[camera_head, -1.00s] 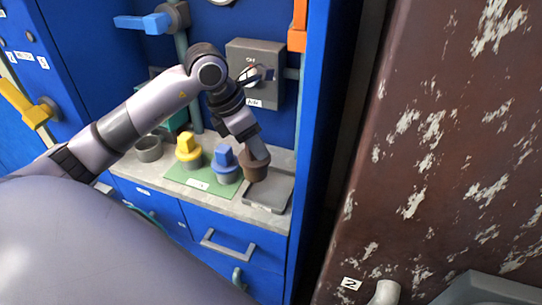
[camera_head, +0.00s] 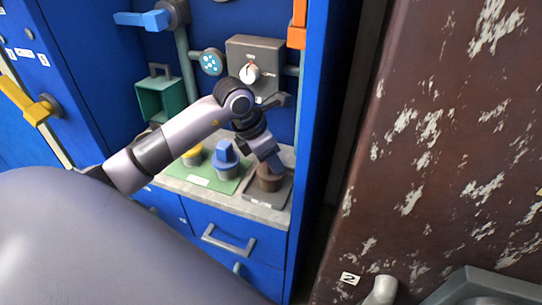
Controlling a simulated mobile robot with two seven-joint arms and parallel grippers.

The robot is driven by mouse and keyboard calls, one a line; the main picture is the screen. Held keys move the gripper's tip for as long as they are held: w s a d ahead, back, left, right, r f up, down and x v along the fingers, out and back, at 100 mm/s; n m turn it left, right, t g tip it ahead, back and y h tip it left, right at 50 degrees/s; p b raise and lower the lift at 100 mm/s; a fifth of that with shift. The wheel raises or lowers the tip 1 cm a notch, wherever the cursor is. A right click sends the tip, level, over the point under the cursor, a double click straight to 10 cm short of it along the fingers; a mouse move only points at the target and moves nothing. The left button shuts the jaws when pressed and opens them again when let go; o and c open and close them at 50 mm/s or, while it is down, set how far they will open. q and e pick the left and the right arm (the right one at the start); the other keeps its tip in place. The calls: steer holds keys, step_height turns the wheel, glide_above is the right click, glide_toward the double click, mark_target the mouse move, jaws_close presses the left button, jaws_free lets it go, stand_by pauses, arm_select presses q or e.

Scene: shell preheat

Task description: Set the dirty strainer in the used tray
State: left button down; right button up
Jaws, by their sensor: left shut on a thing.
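The brown strainer (camera_head: 269,181) is at the grey used tray (camera_head: 261,199) at the right end of the counter. It looks upright and over the tray; whether its base rests on the tray floor I cannot tell for sure. My left gripper (camera_head: 273,166) reaches down onto the strainer from above and is shut on it. The gripper's fingers are partly hidden by the wrist. My right gripper does not show.
A blue-topped part (camera_head: 227,161) and a yellow-topped part (camera_head: 194,156) stand on the green mat (camera_head: 200,178) left of the tray. A grey control box (camera_head: 256,60) with a dial is on the wall behind. The blue cabinet wall (camera_head: 310,140) rises close on the right.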

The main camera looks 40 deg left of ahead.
arm_select(q)
steer(key=shift+f, duration=0.1)
steer(key=c, duration=0.6)
jaws_free()
steer(key=shift+c, duration=0.2)
steer(key=v, duration=1.2)
steer(key=shift+a, duration=0.1)
